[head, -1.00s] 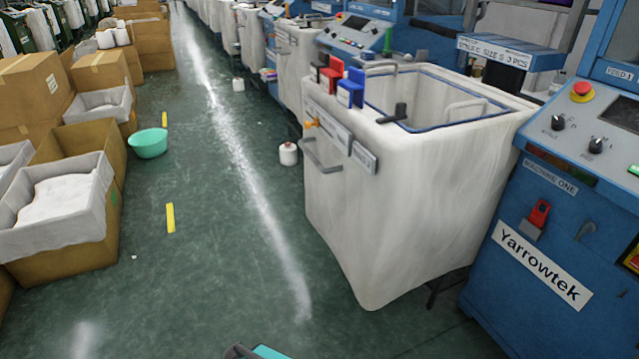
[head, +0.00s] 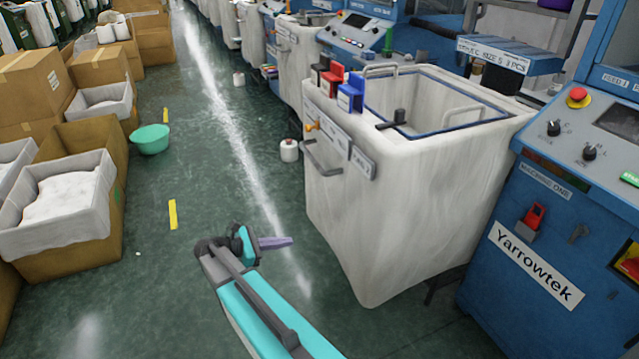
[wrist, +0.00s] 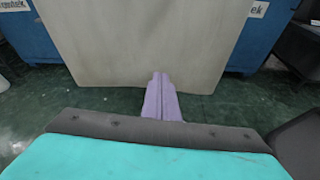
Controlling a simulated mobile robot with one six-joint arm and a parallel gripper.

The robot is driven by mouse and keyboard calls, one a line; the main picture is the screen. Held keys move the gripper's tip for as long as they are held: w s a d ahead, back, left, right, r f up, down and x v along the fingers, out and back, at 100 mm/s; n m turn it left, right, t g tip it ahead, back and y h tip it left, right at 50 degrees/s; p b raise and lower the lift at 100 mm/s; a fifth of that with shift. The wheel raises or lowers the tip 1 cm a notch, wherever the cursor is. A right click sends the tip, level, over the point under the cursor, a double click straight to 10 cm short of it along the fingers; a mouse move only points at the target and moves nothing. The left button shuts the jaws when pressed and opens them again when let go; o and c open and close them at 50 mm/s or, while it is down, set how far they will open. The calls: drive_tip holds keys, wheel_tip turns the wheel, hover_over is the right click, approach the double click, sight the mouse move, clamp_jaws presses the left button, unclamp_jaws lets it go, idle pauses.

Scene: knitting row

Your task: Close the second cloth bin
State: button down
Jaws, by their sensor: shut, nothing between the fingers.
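A large white cloth bin (head: 420,200) stands in the foreground, open at the top with a blue inner rim. It juts into the aisle from the row of blue machines. Its grey handle (head: 322,160) is on the left face, near a label plate. More cloth bins (head: 300,60) stand farther up the row; which one counts as second I cannot tell. My gripper (head: 275,242) has its purple fingers shut and empty, low to the left of the near bin. In the wrist view, the fingers (wrist: 161,85) point at the bin's pale cloth face (wrist: 150,40), apparently without touching.
The blue Yarrowtek machine (head: 560,230) stands right of the bin. A white bottle (head: 289,151) stands on the floor left of it. Cardboard boxes (head: 70,240) and a green basin (head: 151,139) line the aisle's left. The middle floor is clear.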

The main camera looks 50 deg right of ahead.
sight(332, 181)
drive_tip(key=w+d+r+g+h, duration=0.1)
drive_tip(key=w+d+r, duration=0.1)
drive_tip(key=r, duration=0.5)
drive_tip(key=w+d+r+n+h, duration=0.1)
drive_tip(key=w+d+r+h, duration=0.1)
drive_tip(key=r, duration=0.6)
drive_tip(key=shift+r+g+p, duration=0.3)
drive_tip(key=shift+g+p, duration=0.1)
drive_tip(key=shift+d, duration=0.15)
drive_tip(key=b+x, duration=0.1)
drive_tip(key=x, duration=1.2)
drive_tip(key=shift+d, duration=0.35)
